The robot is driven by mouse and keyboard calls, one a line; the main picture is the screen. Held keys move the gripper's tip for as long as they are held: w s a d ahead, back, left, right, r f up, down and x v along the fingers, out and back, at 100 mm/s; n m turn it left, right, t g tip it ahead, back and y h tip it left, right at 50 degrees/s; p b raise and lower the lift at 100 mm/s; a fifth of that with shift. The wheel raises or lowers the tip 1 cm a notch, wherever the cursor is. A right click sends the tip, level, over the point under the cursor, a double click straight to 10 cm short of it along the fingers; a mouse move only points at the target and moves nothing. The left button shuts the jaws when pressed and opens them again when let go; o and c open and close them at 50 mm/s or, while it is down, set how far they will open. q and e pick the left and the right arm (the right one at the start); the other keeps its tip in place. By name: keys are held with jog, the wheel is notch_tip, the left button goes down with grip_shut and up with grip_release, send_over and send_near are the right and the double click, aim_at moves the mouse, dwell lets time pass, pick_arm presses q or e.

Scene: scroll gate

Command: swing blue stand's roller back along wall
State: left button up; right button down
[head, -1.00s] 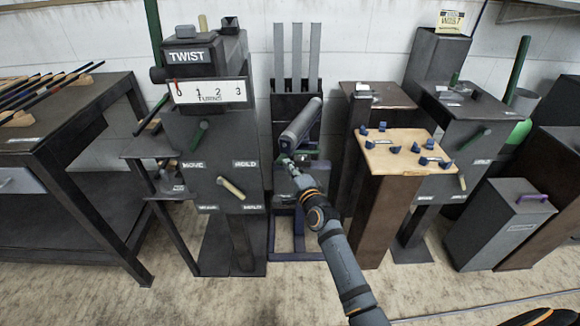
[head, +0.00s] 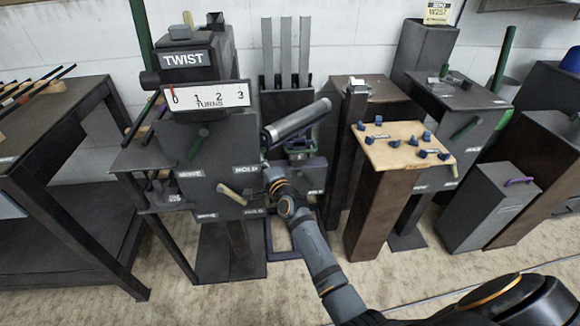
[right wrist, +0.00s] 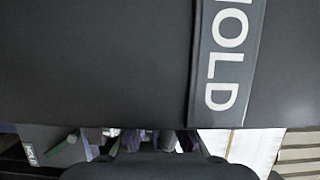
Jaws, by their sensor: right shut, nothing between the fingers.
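The blue stand (head: 269,240) is a dark blue frame on the floor between the TWIST station and the wooden-topped pedestal. Its grey roller (head: 300,120) sticks out slantwise, its near left end low and its far right end higher, in front of the grey upright bars by the wall. My right gripper (head: 267,168) is shut and empty, just below the roller's near end and beside the TWIST panel's right edge. I cannot tell whether it touches the roller. In the right wrist view, the dark gripper body (right wrist: 160,168) shows at the bottom; no roller is recognisable. My left gripper is not in view.
The TWIST station (head: 205,150) stands close on the left; its HOLD label (right wrist: 226,60) fills much of the right wrist view. The pegged wooden top (head: 400,148) is to the right, with a grey box (head: 490,210) beyond. Bare carpet lies in front.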

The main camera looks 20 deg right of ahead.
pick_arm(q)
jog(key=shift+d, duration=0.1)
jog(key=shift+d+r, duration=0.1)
pick_arm(e)
jog(key=s+d, duration=0.1)
jog(key=s, duration=1.1)
jog(key=shift+d, duration=0.25)
